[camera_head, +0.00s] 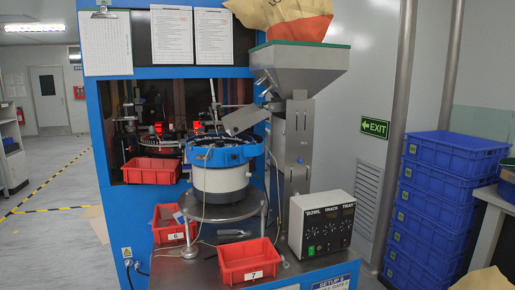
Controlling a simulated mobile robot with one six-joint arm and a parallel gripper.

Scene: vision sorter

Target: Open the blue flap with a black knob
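The sorting machine has a blue frame (91,140) around an open dark bay. A blue-rimmed bowl feeder (222,180) stands in front of it on a round metal stand. I cannot make out with certainty a blue flap with a black knob. Small dark parts show on the bowl's blue rim, but I cannot tell whether any is a knob. My gripper is not in view.
Red bins sit at the bay (152,171), beside the stand (172,226) and in front (248,263). A control box (321,224) stands right of them, below a metal hopper (299,64). Blue crates (437,190) are stacked at right. Floor at left (50,240) looks clear.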

